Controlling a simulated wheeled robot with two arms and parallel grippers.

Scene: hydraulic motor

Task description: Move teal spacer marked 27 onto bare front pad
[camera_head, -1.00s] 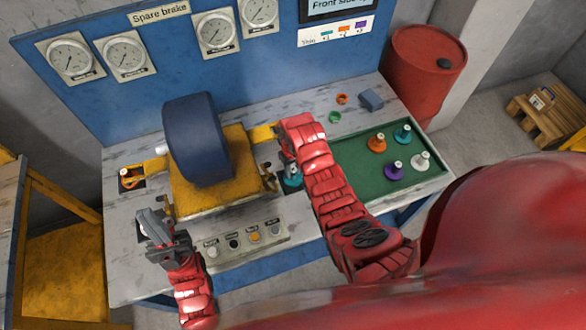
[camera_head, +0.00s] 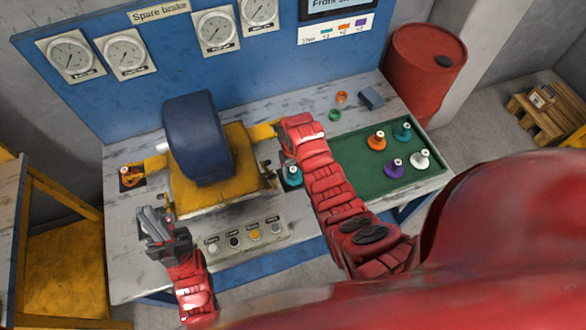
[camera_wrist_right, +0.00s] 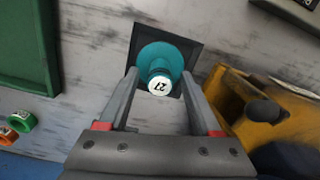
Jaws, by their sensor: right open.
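The teal spacer (camera_wrist_right: 160,62), marked 27 on its white top, stands upright on a dark square pad (camera_wrist_right: 192,48) in the right wrist view. It also shows in the head view (camera_head: 292,175), beside the yellow block's right side. My right gripper (camera_wrist_right: 157,76) is open, with one finger on each side of the spacer; I see gaps near its stem. In the head view my right arm partly hides this gripper. My left gripper (camera_head: 150,222) is empty above the table's front left; its finger gap is unclear.
A green tray (camera_head: 350,150) on the right holds orange (camera_head: 377,142), teal (camera_head: 403,132), purple (camera_head: 394,168) and white (camera_head: 420,159) spacers. A button panel (camera_head: 245,236) lies in front. An orange piece (camera_head: 130,175) sits at left.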

